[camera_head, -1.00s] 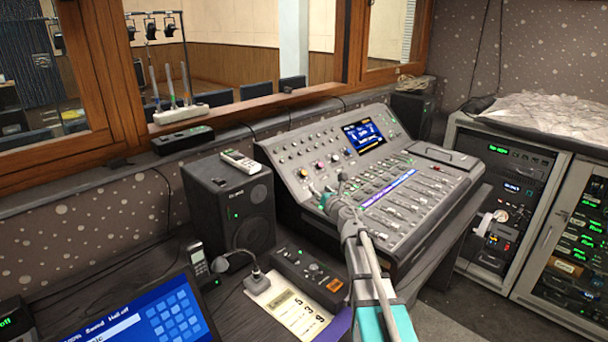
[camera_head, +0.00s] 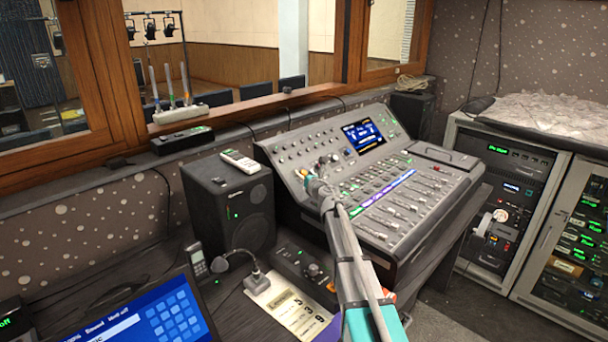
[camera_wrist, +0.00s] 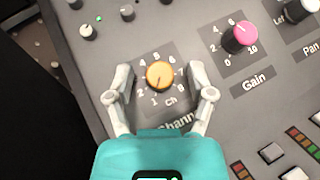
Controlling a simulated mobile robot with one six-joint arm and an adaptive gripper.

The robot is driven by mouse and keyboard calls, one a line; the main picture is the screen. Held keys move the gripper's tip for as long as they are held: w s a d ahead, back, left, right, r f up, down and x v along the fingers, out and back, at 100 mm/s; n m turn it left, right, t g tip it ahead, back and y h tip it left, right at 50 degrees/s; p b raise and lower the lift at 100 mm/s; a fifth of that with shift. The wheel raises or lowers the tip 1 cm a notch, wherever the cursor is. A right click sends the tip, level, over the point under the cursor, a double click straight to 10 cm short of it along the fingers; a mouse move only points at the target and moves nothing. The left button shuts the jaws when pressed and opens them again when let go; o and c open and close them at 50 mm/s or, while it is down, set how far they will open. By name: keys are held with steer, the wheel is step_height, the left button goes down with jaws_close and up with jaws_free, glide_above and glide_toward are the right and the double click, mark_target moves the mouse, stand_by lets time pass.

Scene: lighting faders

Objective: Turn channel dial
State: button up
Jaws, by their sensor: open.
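The channel dial is an orange-yellow knob (camera_wrist: 160,75) with numbers around it and the label "Channel" partly hidden below by my gripper. My gripper (camera_wrist: 160,78) is open in the wrist view, one finger on each side of the dial. Gaps show between the fingers and the knob. In the head view my gripper (camera_head: 312,182) is over the left end of the grey mixing desk (camera_head: 415,235); the dial is hard to make out there.
A pink gain knob (camera_wrist: 240,37) sits right of the channel dial, with a white pan knob (camera_wrist: 301,10) beyond it. Faders and a screen (camera_head: 363,135) are on the desk. A black speaker (camera_head: 232,208) stands left of the desk.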

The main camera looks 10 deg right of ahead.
steer(key=shift+w, duration=0.2)
jaws_close()
stand_by(0.3)
steer(key=shift+s+m+h+p, duration=0.1)
steer(key=shift+m+h+p, duration=0.25)
steer(key=shift+m+h, duration=0.65)
jaws_free()
steer(key=shift+n+y+b, duration=0.4)
steer(key=shift+n+y, duration=0.5)
